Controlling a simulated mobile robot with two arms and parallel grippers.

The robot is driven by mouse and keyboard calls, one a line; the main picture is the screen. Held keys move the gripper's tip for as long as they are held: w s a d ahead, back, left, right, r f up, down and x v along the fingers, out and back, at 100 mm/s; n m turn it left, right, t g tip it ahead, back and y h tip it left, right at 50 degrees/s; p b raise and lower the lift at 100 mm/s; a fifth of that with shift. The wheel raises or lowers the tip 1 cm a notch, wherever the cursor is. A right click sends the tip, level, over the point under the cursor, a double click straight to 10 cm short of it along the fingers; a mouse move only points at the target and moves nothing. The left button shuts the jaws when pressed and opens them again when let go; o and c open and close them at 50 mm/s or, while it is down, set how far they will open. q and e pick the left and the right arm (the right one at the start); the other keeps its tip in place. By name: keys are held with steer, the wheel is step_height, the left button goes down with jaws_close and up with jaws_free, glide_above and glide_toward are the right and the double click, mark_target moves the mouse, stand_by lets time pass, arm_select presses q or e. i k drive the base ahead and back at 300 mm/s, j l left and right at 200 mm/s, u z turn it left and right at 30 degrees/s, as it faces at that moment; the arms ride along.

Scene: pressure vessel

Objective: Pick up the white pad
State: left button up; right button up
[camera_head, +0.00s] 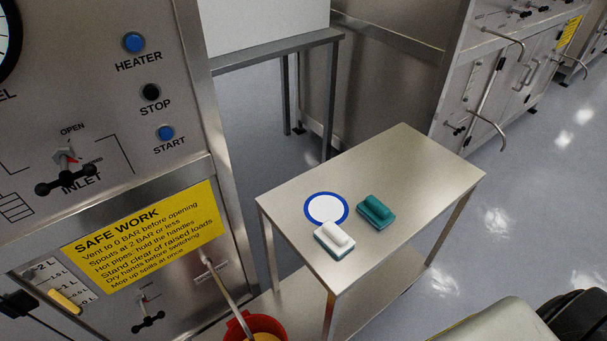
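The white pad (335,239) lies on the small steel table (413,165), near its front-left edge. It is a white block with a raised rounded grip on top and a thin darker base. A teal pad (376,212) of similar shape lies just to its right and slightly farther back. A white disc with a blue rim (326,208) lies flat behind the white pad, which sits close to or over its front edge. I cannot make out either of my grippers in this view, and nothing is seen holding the white pad.
A steel control panel (120,100) with protruding valve handles stands at left. Another steel bench (275,50) stands behind. The table's far right half is bare. Floor at right is open.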

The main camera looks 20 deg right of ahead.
mark_target(333, 238)
steer(key=u, duration=1.3)
steer(key=z, duration=2.25)
